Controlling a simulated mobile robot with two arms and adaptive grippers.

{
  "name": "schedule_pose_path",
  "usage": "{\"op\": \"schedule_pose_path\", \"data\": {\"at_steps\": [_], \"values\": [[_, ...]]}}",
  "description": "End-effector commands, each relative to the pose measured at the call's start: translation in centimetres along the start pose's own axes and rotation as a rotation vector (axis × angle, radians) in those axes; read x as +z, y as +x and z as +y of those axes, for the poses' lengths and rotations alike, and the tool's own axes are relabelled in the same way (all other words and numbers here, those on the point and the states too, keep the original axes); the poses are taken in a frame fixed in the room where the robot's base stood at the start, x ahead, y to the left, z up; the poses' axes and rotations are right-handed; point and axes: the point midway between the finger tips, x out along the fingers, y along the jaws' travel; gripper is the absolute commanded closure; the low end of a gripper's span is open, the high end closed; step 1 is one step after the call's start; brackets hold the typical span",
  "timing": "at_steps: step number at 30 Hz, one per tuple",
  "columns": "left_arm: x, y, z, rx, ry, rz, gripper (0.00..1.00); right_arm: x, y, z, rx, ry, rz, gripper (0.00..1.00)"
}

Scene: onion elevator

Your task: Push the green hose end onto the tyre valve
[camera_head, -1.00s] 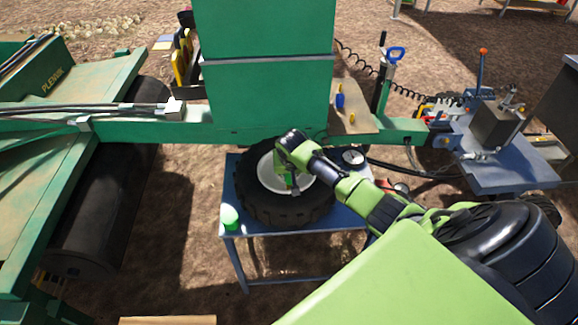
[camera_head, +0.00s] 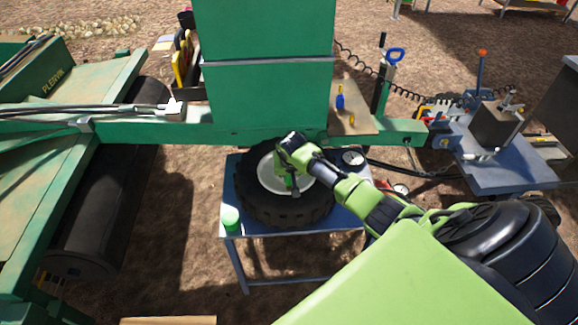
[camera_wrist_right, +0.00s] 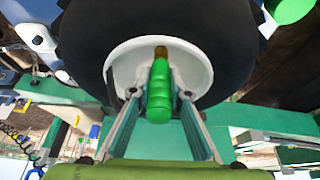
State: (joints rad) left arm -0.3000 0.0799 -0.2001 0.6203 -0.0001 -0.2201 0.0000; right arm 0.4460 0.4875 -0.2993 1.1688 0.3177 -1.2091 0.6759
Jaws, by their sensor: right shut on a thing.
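The tyre (camera_head: 270,213), black with a white rim (camera_head: 268,172), lies on a blue table. My right gripper (camera_head: 293,188) is over the rim in the head view. In the right wrist view my right gripper (camera_wrist_right: 160,97) is shut on the green hose end (camera_wrist_right: 159,90), which lies between its two fingers. A small brass-coloured piece (camera_wrist_right: 161,52), which looks like the tyre valve, shows in line with the far tip of the hose end, against the white rim. I cannot tell whether they touch or overlap. My left gripper is not in view.
The blue table (camera_head: 258,236) carries a green round item (camera_head: 230,218) at its front left corner and a dial gauge (camera_head: 353,157) at the back right. Green machinery (camera_head: 265,100) stands close behind the tyre. Bare ground lies in front of the table.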

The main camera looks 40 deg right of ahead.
Motion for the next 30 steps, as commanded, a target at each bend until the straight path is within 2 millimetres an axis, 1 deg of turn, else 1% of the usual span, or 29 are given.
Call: {"op": "schedule_pose_path", "data": {"at_steps": [13, 14, 15, 16, 23, 24, 25, 26, 30], "values": [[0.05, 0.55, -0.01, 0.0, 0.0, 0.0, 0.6, 0.41, 1.04, -0.02, -0.001, 0.001, 0.0, 1.0], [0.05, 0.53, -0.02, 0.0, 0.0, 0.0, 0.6, 0.39, 1.04, -0.02, -0.001, 0.001, 0.001, 0.81], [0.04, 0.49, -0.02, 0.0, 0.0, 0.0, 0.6, 0.37, 0.99, -0.02, -0.001, 0.001, 0.001, 0.7], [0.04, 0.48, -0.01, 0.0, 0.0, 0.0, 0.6, 0.38, 0.99, -0.02, -0.001, 0.001, 0.001, 0.64], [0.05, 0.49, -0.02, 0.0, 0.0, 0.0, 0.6, 0.41, 1.0, -0.01, 0.0, 0.0, 0.0, 0.64], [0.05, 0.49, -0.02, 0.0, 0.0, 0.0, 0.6, 0.46, 1.03, 0.0, 0.0, 0.0, -0.001, 0.61], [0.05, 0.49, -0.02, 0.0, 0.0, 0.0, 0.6, 0.46, 1.03, 0.0, 0.0, 0.0, -0.001, 0.53], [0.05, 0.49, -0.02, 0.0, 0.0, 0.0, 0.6, 0.46, 1.03, 0.0, 0.0, 0.0, -0.001, 0.5], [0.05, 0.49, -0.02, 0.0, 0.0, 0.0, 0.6, 0.45, 1.02, -0.01, 0.0, 0.0, -0.001, 0.5]]}}
